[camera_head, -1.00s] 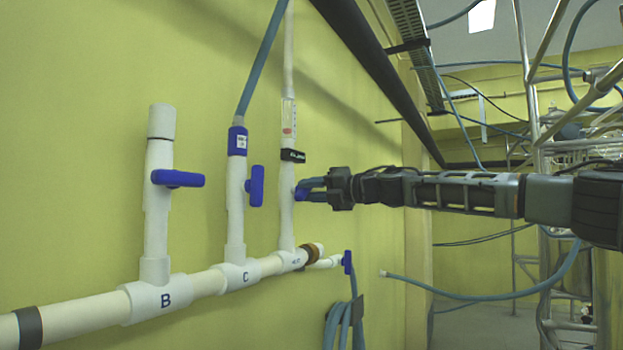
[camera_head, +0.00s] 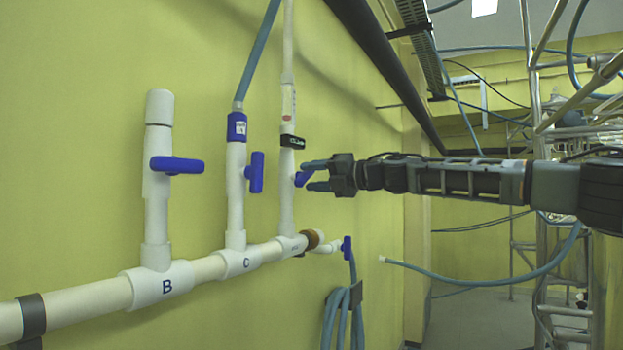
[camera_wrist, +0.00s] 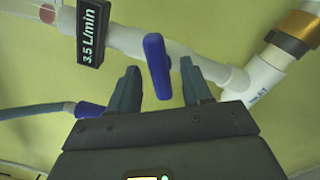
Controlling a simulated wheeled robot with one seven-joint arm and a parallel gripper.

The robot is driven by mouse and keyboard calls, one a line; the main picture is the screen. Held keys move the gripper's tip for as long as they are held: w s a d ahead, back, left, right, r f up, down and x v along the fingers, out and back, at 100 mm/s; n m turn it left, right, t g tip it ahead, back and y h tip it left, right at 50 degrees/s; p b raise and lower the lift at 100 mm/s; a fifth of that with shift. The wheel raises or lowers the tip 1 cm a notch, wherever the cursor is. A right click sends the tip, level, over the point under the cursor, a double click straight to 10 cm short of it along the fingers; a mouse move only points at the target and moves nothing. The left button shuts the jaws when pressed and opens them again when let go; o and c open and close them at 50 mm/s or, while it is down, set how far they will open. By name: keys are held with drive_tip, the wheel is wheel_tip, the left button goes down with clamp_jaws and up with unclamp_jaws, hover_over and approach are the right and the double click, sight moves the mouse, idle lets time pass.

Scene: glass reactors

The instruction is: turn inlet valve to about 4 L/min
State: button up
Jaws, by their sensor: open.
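The inlet valve's blue handle (camera_wrist: 158,66) sits on a white pipe in the wrist view, tilted relative to the pipe. It also shows in the head view (camera_head: 301,179), partly hidden by my gripper. My gripper (camera_wrist: 162,88) is open, with one finger on each side of the handle and a visible gap on both sides. It also shows in the head view (camera_head: 316,176), reaching in from the right. A black flow display (camera_wrist: 91,36) on the same pipe reads 3.5 L/min. The display (camera_head: 293,141) is above the handle in the head view.
Blue handles of pipe B (camera_head: 178,165) and pipe C (camera_head: 256,172) stand to the left. A small blue valve (camera_head: 347,249) with a coiled hose (camera_head: 338,318) is below. A brass-coloured fitting (camera_wrist: 294,34) is at the wrist view's upper right. Metal scaffolding (camera_head: 540,200) stands at right.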

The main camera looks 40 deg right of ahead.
drive_tip(key=b+v, duration=0.1)
drive_tip(key=v, duration=0.6)
idle(0.5)
drive_tip(key=b+x, duration=0.3)
drive_tip(key=x, duration=0.6)
drive_tip(key=shift+w+a, duration=0.25)
drive_tip(key=shift+w, duration=0.05)
idle(0.4)
